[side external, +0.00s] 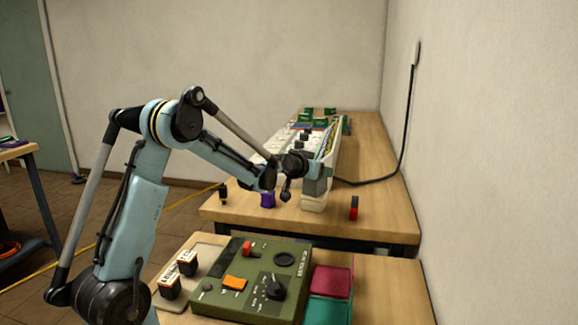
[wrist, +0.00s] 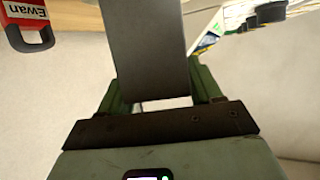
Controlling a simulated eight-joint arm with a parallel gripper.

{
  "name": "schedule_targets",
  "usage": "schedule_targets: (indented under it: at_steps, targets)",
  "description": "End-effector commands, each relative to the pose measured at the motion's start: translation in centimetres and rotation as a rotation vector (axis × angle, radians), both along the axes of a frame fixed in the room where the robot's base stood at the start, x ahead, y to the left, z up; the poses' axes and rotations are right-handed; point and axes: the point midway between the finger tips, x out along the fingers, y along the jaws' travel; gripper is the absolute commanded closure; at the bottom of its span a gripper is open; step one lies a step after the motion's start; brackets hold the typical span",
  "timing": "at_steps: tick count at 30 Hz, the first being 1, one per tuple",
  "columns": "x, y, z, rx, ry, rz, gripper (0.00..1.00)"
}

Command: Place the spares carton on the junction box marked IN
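A dark grey block, which I take for the spares carton (side external: 316,187), is at the near end of the far table. No label on it can be read. A low cream box (side external: 313,203), perhaps a junction box, is directly below it. They look in contact, but I cannot be sure. No IN marking can be read. My gripper (side external: 300,166) reaches it from the left. In the wrist view the grey carton (wrist: 150,45) fills the space between the fingers of my gripper (wrist: 158,90), which press against both its sides. The carton's lower faces are hidden.
A red padlock marked Ewan (wrist: 30,20) stands right of the cream box; it also shows in the side view (side external: 354,208). A purple item (side external: 267,200) is to the left. A long white unit (side external: 285,145) lies behind. A green instrument (side external: 255,285) occupies the near table.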

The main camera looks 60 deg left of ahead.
Motion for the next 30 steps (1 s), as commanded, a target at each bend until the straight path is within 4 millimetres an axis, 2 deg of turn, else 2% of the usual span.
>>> schedule_targets:
  at_steps: [1,3,14,20,30]
  targets:
    - [0.0,0.0,0.0,0.000,0.000,0.000,0.28]
    - [0.0,0.0,0.0,0.000,0.000,0.000,0.17]
    - [0.0,0.0,0.4,0.000,0.000,0.000,0.17]
    - [-1.7,-0.7,1.1,-0.001,0.000,0.000,0.17]
    - [-5.9,-2.4,3.0,-0.001,0.001,0.001,0.17]
